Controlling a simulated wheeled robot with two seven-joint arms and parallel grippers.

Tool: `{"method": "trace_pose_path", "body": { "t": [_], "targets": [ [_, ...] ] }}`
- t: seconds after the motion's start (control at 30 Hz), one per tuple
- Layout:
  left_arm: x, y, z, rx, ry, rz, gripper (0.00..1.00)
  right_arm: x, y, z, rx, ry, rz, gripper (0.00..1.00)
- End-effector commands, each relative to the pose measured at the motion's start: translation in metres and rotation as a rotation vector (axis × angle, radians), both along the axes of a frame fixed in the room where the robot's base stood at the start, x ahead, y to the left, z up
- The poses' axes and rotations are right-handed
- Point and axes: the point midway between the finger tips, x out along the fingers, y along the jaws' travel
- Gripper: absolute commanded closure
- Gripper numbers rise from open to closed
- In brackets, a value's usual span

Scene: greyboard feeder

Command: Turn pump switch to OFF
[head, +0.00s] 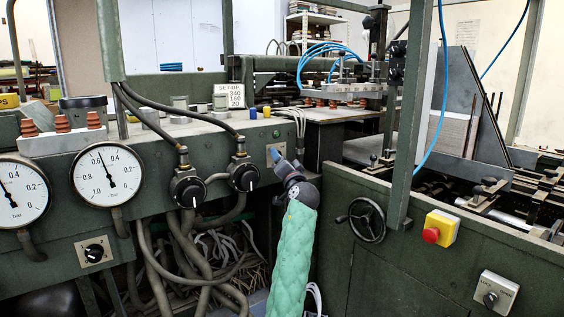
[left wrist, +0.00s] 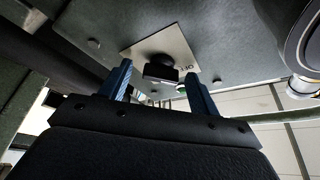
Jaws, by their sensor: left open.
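The pump switch shows in the left wrist view as a black knob (left wrist: 160,70) on a pale square plate (left wrist: 172,48). The letters OFF are printed on the plate beside the knob. My left gripper (left wrist: 158,78) is open, with one blue finger on each side of the knob in the picture. I cannot tell whether the fingers touch it. In the head view my left gripper (head: 277,155) is at a small plate (head: 270,148) on the green panel, covering most of it and hiding the knob. My right gripper is not in view.
Two black regulator knobs (head: 187,188) with hoses and two pressure gauges (head: 107,174) are left of the gripper. Another rotary switch (head: 94,253) is at lower left. A handwheel (head: 367,219) and a red emergency button (head: 432,235) are on the right panel.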

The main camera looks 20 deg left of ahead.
Motion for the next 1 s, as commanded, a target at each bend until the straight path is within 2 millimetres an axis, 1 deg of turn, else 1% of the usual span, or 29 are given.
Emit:
{"method": "trace_pose_path", "body": {
  "t": [0.17, 0.27, 0.5, 0.63, 0.8, 1.0],
  "targets": [
    [-0.005, -0.004, -0.002, 0.001, 0.0, -0.001, 0.38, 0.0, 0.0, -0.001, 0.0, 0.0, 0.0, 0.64],
    [-0.014, -0.01, -0.006, 0.0, 0.0, 0.0, 0.38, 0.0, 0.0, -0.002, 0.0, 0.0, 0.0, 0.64],
    [-0.043, -0.031, -0.017, -0.001, 0.0, -0.001, 0.38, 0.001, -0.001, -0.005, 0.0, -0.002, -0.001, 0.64],
    [-0.054, -0.04, -0.02, -0.001, 0.0, -0.001, 0.38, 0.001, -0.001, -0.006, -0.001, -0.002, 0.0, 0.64],
    [-0.061, -0.044, -0.022, 0.0, 0.0, 0.0, 0.38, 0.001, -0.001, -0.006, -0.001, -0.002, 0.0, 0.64],
    [-0.061, -0.044, -0.022, 0.0, 0.0, 0.0, 0.38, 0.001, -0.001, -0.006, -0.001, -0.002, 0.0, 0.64]
  ]
}}
